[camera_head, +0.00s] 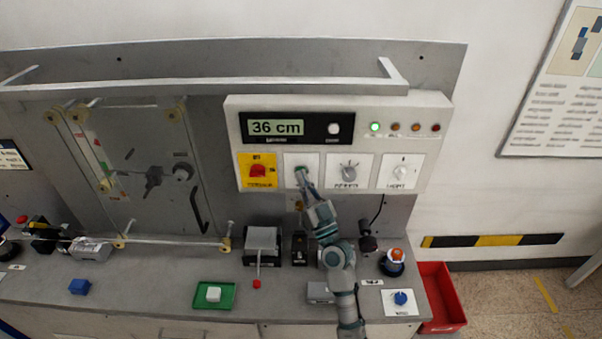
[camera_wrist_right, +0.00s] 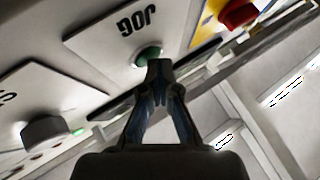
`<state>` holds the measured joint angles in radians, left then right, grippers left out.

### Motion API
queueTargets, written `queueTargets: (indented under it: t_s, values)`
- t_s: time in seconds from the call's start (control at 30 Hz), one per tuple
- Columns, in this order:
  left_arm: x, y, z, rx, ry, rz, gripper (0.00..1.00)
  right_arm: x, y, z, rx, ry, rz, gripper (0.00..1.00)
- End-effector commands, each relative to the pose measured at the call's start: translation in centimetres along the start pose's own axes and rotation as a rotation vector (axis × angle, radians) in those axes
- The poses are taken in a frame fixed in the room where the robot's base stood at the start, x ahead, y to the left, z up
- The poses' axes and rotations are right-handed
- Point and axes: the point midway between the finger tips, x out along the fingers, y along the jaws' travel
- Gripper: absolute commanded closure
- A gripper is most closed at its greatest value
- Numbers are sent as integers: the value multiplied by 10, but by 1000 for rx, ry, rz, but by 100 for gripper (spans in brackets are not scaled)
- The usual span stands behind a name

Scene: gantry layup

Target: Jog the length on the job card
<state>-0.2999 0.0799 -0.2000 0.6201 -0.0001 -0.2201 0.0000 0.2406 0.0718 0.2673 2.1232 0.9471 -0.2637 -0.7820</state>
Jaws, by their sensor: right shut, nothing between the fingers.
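A length display (camera_head: 277,127) on the white control panel reads 36 cm. Below it, the green JOG button (camera_head: 300,171) sits on a white plate marked JOG; in the wrist view the button (camera_wrist_right: 148,56) is beside the fingertips. My right gripper (camera_head: 304,184) is shut and empty, its tips at the button; the wrist view shows the closed fingers (camera_wrist_right: 160,70) overlapping its lower edge, and I cannot tell whether they press it. I cannot pick out a readable job card. My left gripper is not in view.
A red knob on yellow (camera_head: 258,171), a grey selector (camera_head: 348,171) and a white switch (camera_head: 400,172) flank the button. A lever box (camera_head: 262,240), green tray (camera_head: 229,303) and orange-topped device (camera_head: 396,257) stand on the bench. A red bin (camera_head: 440,285) is at right.

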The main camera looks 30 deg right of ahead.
Motion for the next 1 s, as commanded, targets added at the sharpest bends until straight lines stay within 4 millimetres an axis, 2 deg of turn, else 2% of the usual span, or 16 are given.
queueTargets:
  t_s: [1.0]
  values:
    - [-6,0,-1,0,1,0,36,-14,-9,-10,0,0,0,100]
